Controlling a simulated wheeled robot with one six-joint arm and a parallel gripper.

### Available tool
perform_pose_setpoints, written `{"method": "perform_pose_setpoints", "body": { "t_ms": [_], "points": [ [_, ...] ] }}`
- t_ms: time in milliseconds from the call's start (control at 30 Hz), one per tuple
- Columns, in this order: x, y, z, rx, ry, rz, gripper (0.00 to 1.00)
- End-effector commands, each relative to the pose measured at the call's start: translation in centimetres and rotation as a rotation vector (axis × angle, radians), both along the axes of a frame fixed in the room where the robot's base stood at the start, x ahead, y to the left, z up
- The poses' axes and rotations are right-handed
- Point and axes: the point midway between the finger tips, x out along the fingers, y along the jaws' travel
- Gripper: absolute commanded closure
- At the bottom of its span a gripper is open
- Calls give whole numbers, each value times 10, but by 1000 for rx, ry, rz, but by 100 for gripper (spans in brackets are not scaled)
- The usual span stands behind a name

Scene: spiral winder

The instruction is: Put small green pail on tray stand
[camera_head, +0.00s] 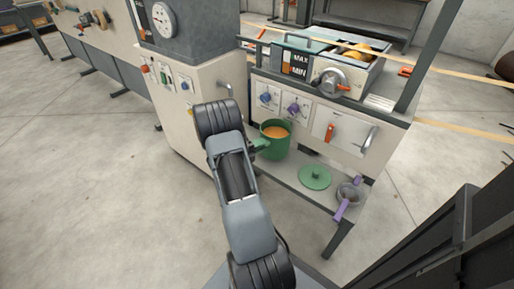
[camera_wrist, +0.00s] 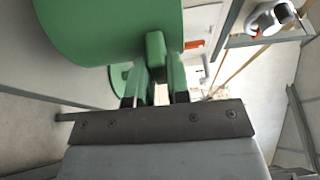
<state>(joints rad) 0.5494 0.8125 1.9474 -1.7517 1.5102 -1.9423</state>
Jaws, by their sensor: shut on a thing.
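The small green pail (camera_head: 274,143), with orange contents, is at the left end of a low grey shelf (camera_head: 288,178) on the front of the machine. I cannot tell whether its base touches the shelf. My gripper (camera_head: 259,145) is shut on the pail's left side, on its green handle. In the wrist view the pail (camera_wrist: 105,28) fills the upper left, and the fingers of my gripper (camera_wrist: 160,88) close on its handle. No separate tray stand can be made out for certain; the low shelf may be it.
A green lid (camera_head: 315,177) lies on the shelf right of the pail. A small pan with a purple handle (camera_head: 343,208) sits at the shelf's right end. The panel with knobs and an orange lever (camera_head: 331,132) rises behind. Open floor lies to the left.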

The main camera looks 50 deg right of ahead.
Motion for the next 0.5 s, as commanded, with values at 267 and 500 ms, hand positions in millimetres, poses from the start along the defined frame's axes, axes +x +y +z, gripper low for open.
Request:
{"method": "perform_pose_setpoints", "body": {
  "t_ms": [267, 500],
  "points": [
    [1, -7, -7, -7, -3, -1, 100],
    [2, -10, -37, -7, -2, -1, 100]
  ]
}}
